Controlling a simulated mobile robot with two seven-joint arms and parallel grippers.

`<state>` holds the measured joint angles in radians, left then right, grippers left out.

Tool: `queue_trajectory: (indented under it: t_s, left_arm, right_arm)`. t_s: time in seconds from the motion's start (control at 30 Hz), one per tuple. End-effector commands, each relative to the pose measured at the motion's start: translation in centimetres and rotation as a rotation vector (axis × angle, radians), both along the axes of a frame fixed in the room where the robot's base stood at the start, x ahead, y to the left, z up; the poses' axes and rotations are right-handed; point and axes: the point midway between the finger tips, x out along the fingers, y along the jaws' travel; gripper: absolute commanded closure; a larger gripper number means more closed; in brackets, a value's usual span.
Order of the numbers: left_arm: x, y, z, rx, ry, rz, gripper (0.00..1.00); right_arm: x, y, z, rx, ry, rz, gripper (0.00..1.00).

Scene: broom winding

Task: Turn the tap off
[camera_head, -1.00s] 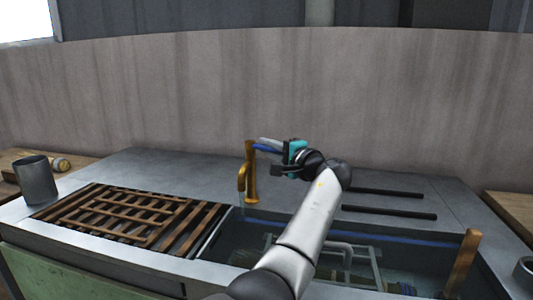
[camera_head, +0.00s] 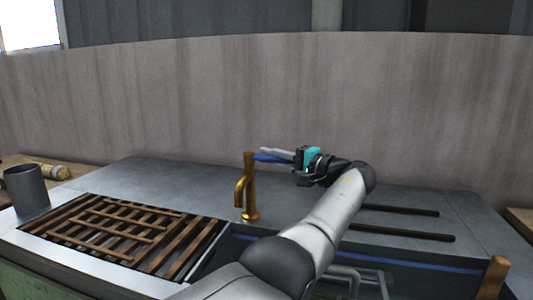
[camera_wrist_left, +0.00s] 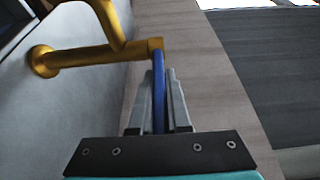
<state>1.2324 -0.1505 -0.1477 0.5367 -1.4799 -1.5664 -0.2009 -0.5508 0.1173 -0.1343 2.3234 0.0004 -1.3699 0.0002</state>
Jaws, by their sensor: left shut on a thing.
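The tap (camera_head: 250,188) is a brass-coloured upright post with a curved spout, standing on the grey counter behind the wooden slats. Its blue lever handle (camera_head: 268,159) sticks out to the right from the top of the post. My left gripper (camera_head: 272,154) is at the lever, with its fingers lying along it. In the left wrist view, the blue lever (camera_wrist_left: 158,105) runs between the two grey fingers, and the brass tap (camera_wrist_left: 95,55) shows beyond them. The left gripper is shut on the lever. My right gripper is not in view.
A wooden slatted rack (camera_head: 115,230) lies left of the tap. A grey metal cup (camera_head: 26,192) stands at the far left. Two black rods (camera_head: 405,235) lie on the counter at the right. A sink basin lies partly hidden behind my arm. A tall plain wall rises behind.

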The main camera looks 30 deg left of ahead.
Motion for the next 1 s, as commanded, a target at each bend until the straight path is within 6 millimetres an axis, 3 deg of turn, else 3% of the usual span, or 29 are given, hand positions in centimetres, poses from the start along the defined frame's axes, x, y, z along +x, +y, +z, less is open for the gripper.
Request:
queue_trajectory:
  t_s: [0.57,0.6,0.8,0.87,1.0]
  left_arm:
    - [-0.18,-0.81,-0.17,-0.006,0.0,-0.002,1.0]
    - [-0.18,-0.81,-0.17,-0.006,0.0,-0.002,0.84]
    - [-0.21,-0.66,-0.1,-0.004,0.001,0.001,0.61]
    - [-0.22,-0.61,-0.09,-0.003,0.001,0.003,0.55]
    - [-0.25,-0.54,-0.05,-0.003,0.0,0.004,0.55]
  right_arm:
    - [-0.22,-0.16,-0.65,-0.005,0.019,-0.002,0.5]
    - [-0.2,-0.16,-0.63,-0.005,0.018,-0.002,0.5]
    - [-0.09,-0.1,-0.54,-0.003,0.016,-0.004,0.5]
    - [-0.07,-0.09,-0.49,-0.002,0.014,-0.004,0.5]
    - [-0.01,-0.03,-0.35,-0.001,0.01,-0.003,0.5]
